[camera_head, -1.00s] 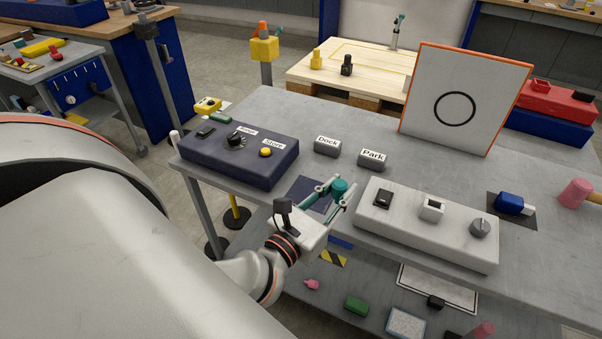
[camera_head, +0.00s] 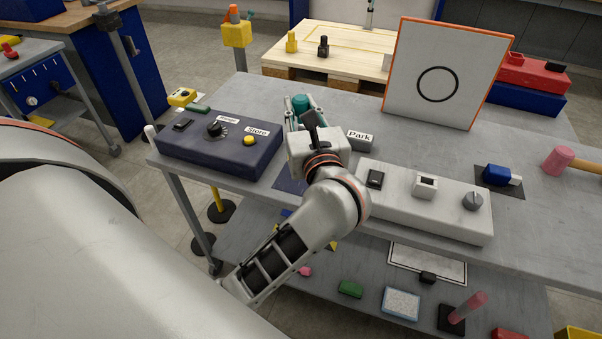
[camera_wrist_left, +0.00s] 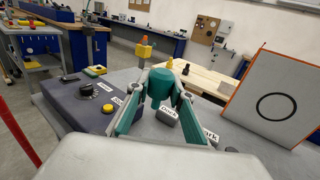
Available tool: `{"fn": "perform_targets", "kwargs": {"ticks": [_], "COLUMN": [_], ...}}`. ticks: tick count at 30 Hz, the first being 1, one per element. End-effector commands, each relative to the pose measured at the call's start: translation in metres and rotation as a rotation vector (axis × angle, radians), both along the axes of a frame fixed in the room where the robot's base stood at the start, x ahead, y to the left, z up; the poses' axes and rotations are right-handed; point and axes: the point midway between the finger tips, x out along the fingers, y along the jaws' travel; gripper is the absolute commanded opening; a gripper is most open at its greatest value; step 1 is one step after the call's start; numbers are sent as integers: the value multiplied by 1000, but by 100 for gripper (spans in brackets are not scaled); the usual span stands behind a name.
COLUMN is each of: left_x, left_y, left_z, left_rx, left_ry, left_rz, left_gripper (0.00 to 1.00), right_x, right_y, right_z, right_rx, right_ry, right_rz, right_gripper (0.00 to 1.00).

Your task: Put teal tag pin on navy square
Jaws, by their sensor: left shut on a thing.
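The teal tag pin (camera_head: 301,106) is held between the fingertips of my left gripper (camera_head: 299,105), above the grey table top. The navy square (camera_head: 287,184) lies flat on the table, between the dark blue control box and the white one. My left gripper's body and wrist hide part of the square, and the pin is beyond it, towards the back. My right gripper is not in view.
The dark blue control box (camera_head: 220,145) is left of the gripper; the white one (camera_head: 425,203) is right. The Park block (camera_head: 360,140) stands beside the gripper. The Dock block (camera_wrist_left: 170,115) is close behind the fingers in the wrist view. A circle panel (camera_head: 448,75) stands behind.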

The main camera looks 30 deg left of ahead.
Motion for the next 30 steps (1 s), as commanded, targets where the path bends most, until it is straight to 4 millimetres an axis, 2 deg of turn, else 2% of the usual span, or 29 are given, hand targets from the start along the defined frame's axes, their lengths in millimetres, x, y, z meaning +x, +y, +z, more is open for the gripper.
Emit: {"fn": "perform_targets", "kwargs": {"ticks": [1, 3, 12, 16, 22, 30], "left_x": [0, 0, 0, 0, 0, 0], "left_y": [0, 1, 0, 0, 0, 0], "left_z": [-17, -35, -105, -125, -138, -174], "left_rx": [6, 6, 5, 3, 3, 2], "left_ry": [9, 9, 6, 3, 1, 2], "left_rz": [0, -1, -3, -2, -3, -2], "left_gripper": [0, 0, 0, 0, 0, 0], "right_x": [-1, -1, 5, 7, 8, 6], "right_y": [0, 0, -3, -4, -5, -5], "right_z": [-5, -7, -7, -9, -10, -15], "right_rx": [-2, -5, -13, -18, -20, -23], "right_ry": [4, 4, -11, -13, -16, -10], "right_rz": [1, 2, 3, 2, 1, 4], "right_gripper": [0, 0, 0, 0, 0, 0]}}
